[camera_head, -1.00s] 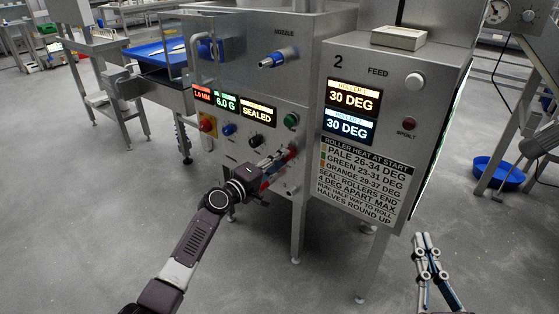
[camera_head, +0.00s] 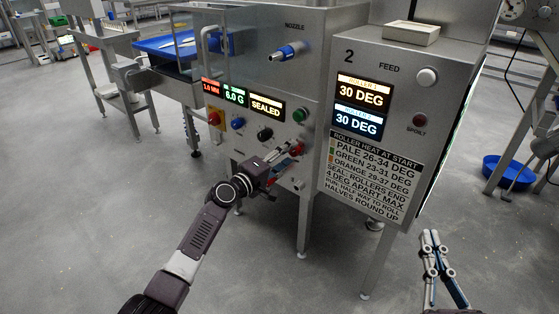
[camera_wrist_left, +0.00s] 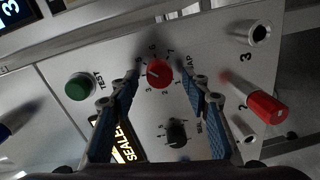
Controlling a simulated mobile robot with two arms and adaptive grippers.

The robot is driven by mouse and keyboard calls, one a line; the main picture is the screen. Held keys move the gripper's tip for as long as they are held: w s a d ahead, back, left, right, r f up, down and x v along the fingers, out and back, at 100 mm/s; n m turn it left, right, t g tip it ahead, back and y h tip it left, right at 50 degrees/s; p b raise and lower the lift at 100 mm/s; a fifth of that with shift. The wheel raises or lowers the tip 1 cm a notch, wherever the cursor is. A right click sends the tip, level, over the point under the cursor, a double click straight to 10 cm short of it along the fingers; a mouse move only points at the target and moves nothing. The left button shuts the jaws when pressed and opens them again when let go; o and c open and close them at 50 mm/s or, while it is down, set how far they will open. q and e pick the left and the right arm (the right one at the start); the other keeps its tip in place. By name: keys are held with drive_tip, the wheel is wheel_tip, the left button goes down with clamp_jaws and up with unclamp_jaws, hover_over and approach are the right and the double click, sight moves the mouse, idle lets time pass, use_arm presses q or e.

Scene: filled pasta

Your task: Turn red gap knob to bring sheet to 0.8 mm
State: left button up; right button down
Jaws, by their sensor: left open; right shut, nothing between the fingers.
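The red gap knob (camera_wrist_left: 159,73) has a numbered scale around it on the steel panel. In the left wrist view it lies between the tips of my left gripper (camera_wrist_left: 161,80), which is open, with visible space to either finger. I cannot tell whether the tips reach the knob's depth. In the head view the left gripper (camera_head: 289,151) is at the panel's lower right, partly covering the knobs there. The red gap display (camera_head: 211,87) seems to read 1.0 MM. My right gripper (camera_head: 431,240) is shut and empty, in front of the machine at lower right.
Near the knob are a black knob (camera_wrist_left: 177,132), a green TEST button (camera_wrist_left: 79,87) and a red cylindrical handle (camera_wrist_left: 265,107). Other displays show SEALED (camera_head: 267,107) and 30 DEG (camera_head: 362,91). The feed cabinet (camera_head: 440,110) stands right of the panel.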

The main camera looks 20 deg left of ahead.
use_arm(q)
drive_tip(key=v, duration=1.1)
drive_tip(key=shift+s, duration=0.4)
